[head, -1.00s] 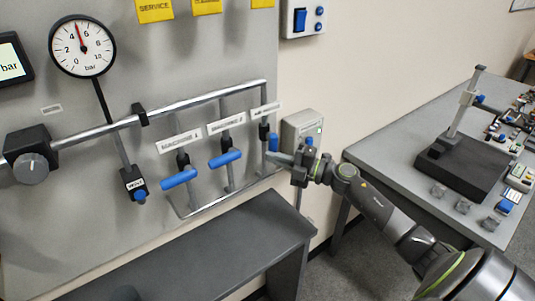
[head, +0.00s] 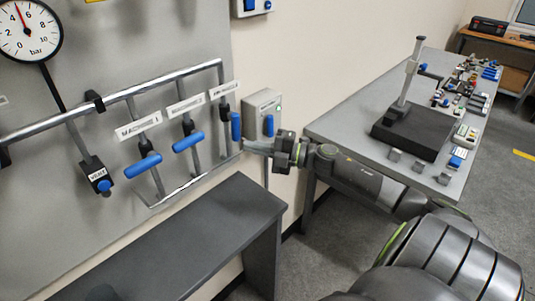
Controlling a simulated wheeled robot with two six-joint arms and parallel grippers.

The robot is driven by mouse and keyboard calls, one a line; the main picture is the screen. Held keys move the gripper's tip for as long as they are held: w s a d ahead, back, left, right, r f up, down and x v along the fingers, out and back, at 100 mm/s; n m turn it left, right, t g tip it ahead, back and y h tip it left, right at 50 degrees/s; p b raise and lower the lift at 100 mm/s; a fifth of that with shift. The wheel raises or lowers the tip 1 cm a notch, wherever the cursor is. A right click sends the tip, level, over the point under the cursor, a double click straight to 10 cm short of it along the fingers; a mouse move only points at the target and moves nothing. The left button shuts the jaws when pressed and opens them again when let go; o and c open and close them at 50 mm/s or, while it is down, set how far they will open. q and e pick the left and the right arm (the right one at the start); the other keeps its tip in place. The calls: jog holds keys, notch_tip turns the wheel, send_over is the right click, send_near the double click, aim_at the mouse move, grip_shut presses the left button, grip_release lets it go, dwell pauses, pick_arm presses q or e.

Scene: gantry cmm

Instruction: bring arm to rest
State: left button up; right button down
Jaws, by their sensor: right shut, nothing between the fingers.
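My right arm (head: 355,180) reaches in from the lower right of the head view. My right gripper (head: 250,146) is shut and holds nothing. Its fingertips are near the third blue handle (head: 236,126), which stands upright below its label; I cannot tell whether they touch it. The other two blue handles, under MACHINE 1 (head: 144,166) and its neighbour (head: 188,141), lie crosswise to their pipes. My left gripper is out of view.
A grey wall box (head: 262,107) is just behind my right gripper. A dark bench (head: 190,225) stands below the panel (head: 60,215). A grey table (head: 335,125) with a black-based stand (head: 410,132) is to the right. A pressure gauge (head: 28,30) is upper left.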

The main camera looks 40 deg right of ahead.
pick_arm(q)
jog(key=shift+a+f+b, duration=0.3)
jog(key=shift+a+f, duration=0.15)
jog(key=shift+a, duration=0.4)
pick_arm(e)
jog(key=v, duration=0.3)
jog(key=shift+s, duration=0.3)
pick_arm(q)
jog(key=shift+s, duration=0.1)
pick_arm(e)
jog(key=shift+r, duration=0.1)
